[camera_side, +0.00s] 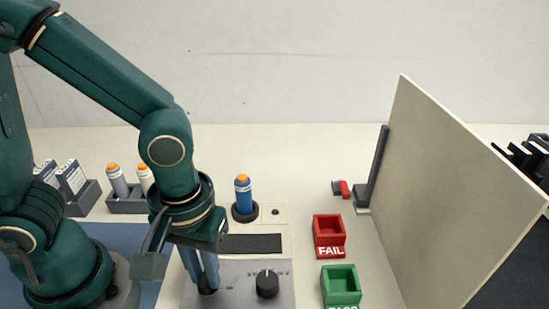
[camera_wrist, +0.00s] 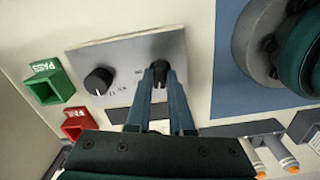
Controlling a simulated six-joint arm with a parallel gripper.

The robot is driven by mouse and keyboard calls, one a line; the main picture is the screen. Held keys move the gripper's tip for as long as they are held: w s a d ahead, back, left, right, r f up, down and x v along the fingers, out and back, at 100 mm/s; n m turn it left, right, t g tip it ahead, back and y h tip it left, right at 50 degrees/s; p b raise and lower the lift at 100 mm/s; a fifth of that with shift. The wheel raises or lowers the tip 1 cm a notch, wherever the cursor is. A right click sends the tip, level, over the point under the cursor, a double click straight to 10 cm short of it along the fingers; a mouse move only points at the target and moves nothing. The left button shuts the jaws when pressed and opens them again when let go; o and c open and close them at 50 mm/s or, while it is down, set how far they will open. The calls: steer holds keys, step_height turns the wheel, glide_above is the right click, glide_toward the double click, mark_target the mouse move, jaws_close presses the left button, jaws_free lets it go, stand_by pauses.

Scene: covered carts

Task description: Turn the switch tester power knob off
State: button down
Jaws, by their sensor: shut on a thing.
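The switch tester is a grey panel (camera_side: 240,290) with two black knobs, and it also shows in the wrist view (camera_wrist: 120,52). My gripper (camera_side: 206,287) points down at the panel. In the wrist view its blue fingers (camera_wrist: 160,82) are shut on the left-hand knob of the side view, the power knob (camera_wrist: 160,72). The fingers cover much of that knob, so its pointer direction cannot be read. The other knob (camera_side: 267,284), with markings around it, stands free to the right; it also shows in the wrist view (camera_wrist: 98,81).
A blue cylinder with an orange top (camera_side: 243,192) stands in a black ring behind the panel. A red FAIL bin (camera_side: 329,252) and a green bin (camera_side: 340,274) are to the right. A large upright board (camera_side: 440,190) stands farther right. Grey holders (camera_side: 125,206) are behind my arm.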

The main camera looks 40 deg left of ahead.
mark_target(205, 277)
steer(key=shift+n, duration=1.6)
steer(key=c, duration=0.8)
jaws_free()
steer(key=shift+r, duration=2.6)
